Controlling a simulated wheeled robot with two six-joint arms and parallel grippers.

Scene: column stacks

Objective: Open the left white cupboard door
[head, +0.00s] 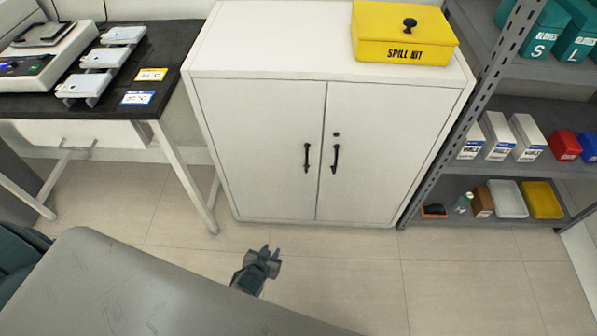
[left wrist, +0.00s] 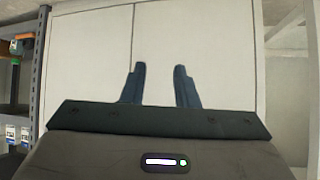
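The white cupboard (head: 210,150) stands upright against the wall with both doors shut. Its left door (head: 260,140) has a black vertical bar handle (head: 307,158) near the middle seam. The right door (head: 390,140) has a similar handle (head: 335,159) with a round lock above it. My left gripper (head: 270,251) is low in front of the cupboard, apart from it and below the handles. In the left wrist view its two fingers (left wrist: 160,84) are spread with nothing between them, facing the doors and their seam; no handle shows there. My right gripper is not in view.
A yellow spill kit box (head: 405,50) sits on the cupboard top. A black-topped bench (head: 155,100) stands at the left, with a leg near the cupboard. A grey shelf rack (head: 452,120) stands close at the right. The floor (head: 340,262) in front is clear.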

